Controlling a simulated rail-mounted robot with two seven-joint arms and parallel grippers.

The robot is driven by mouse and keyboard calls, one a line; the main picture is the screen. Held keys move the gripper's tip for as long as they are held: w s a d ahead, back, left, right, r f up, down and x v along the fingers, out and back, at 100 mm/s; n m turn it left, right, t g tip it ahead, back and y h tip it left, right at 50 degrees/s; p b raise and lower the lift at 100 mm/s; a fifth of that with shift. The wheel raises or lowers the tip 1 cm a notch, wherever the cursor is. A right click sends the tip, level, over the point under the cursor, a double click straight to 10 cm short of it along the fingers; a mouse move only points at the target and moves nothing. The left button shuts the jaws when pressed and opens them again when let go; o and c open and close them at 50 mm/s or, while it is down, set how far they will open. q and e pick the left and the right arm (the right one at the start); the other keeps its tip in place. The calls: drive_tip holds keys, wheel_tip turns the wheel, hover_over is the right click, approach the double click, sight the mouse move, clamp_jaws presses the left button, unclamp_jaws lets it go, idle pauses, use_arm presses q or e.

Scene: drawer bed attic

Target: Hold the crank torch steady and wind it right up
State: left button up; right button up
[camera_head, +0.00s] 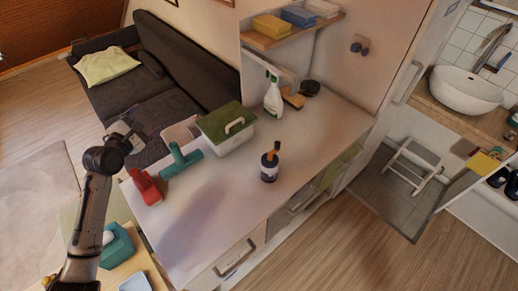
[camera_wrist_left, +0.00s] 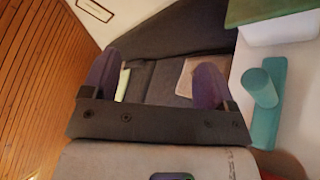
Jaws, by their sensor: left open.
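A red object (camera_head: 146,187), which may be the crank torch, lies on the left end of the white counter (camera_head: 225,200); I cannot make out a crank on it. A bit of red also shows at the bottom right of the left wrist view (camera_wrist_left: 295,164). My left gripper (camera_head: 130,133) is raised beyond the counter's left end, apart from the red object. In the left wrist view its two purple fingers (camera_wrist_left: 155,82) are spread with nothing between them. My right gripper is not in view.
A dark sofa (camera_head: 160,90) lies behind.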

use_arm(q)
drive_tip(key=s+d+f+n+g+h, duration=0.2)
drive_tip(key=d+f+g+h, duration=0.15)
drive_tip(key=d+f, duration=0.85)
drive_tip(key=n+g+h, duration=0.1)
drive_tip(key=g+h, duration=0.3)
drive_tip(key=h, duration=0.1)
approach(262, 174)
drive_tip(key=shift+w+d, duration=0.65)
drive_tip(key=shift+w+d+f+g, duration=0.15)
drive_tip(key=shift+w+d+g, duration=0.1)
drive_tip(key=shift+d, duration=0.25)
drive_tip(key=shift+x, duration=4.4)
drive_tip(key=shift+f, duration=0.1)
drive_tip(key=c, duration=0.9)
